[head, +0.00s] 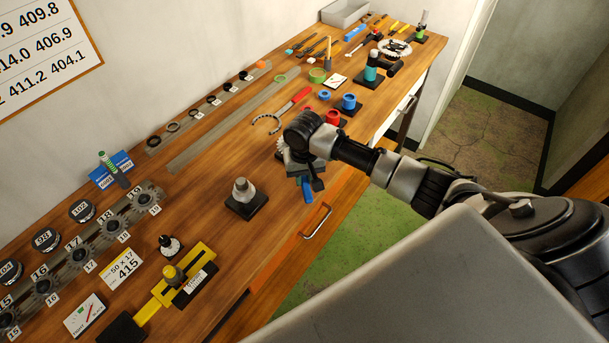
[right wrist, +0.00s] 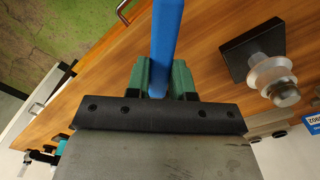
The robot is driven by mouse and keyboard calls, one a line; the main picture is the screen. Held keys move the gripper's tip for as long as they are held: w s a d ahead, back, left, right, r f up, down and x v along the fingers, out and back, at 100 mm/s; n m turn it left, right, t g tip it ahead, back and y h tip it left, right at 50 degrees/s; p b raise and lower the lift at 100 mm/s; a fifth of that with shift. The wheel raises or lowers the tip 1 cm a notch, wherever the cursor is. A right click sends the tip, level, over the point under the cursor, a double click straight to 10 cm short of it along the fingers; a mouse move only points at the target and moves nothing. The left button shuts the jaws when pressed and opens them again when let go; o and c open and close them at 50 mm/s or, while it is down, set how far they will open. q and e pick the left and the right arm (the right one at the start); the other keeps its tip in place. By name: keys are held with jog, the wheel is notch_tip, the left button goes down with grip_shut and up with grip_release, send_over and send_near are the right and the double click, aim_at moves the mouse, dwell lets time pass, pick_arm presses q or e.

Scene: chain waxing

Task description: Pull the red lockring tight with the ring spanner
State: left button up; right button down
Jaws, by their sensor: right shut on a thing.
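My right gripper (head: 305,172) is above the front edge of the bench, shut on a blue-handled tool (head: 307,191). In the right wrist view the blue handle (right wrist: 166,35) stands between the green finger pads of the gripper (right wrist: 162,82). The tool's head is not visible, so I cannot confirm that it is the ring spanner. A red ring-shaped piece (head: 333,116) stands on the bench just beyond my right wrist, beside blue ones. I cannot tell for sure that it is the lockring. My left gripper is not in view.
A grey hub on a black block (head: 243,197) stands left of the gripper; it also shows in the right wrist view (right wrist: 275,72). A toothed cog (head: 281,148) is partly hidden behind the gripper. A red-handled chain tool (head: 292,104) lies behind. Bare wood (head: 200,205) is left of the hub.

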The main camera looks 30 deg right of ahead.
jog(key=shift+w+a+m, duration=0.3)
jog(key=shift+a+m, duration=0.15)
jog(key=shift+a, duration=0.15)
jog(key=shift+w+a+m, duration=0.25)
jog(key=shift+a+m, duration=0.2)
jog(key=shift+a, duration=0.1)
jog(key=shift+w+a+m, duration=0.7)
jog(key=shift+a+m, duration=0.2)
jog(key=shift+a, duration=0.15)
jog(key=shift+w+a+m, duration=0.8)
jog(key=shift+a, duration=0.1)
jog(key=shift+a, duration=0.1)
jog(key=shift+w+a+m, duration=0.7)
jog(key=shift+w+m, duration=0.2)
jog(key=shift+w, duration=0.05)
